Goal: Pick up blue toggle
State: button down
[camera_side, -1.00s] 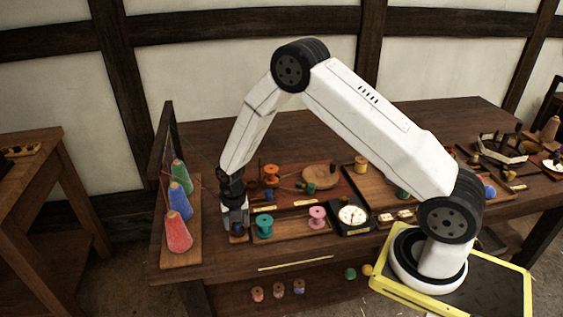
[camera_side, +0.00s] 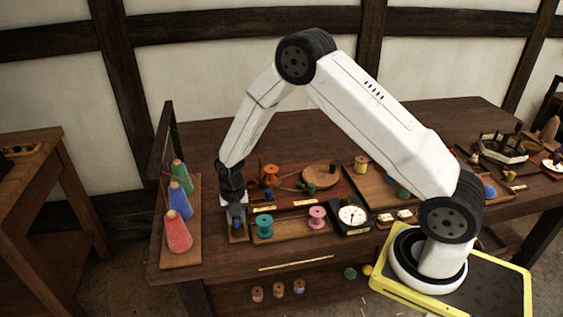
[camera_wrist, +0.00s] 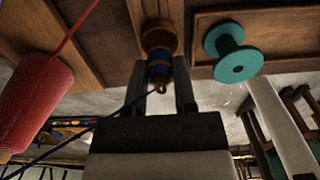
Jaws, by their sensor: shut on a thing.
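My gripper (camera_side: 236,218) is at the left of the bench, shut on the blue toggle. In the wrist view, the blue toggle (camera_wrist: 160,72) is a small blue-wrapped piece with tan bands and a small brass ring at its near end. It lies between the two fingers of my gripper (camera_wrist: 162,85). A brown round wooden piece shows just beyond it; I cannot tell whether it belongs to the toggle. In the side view the fingers hide most of the toggle, which is held a little above a small wooden tray (camera_side: 238,238).
Red (camera_side: 178,236), blue (camera_side: 180,204) and green (camera_side: 178,177) cones stand on a rack to the left. A dark cord (camera_wrist: 62,143) runs past the left finger.

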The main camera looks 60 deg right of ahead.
jog(key=shift+r, duration=2.9)
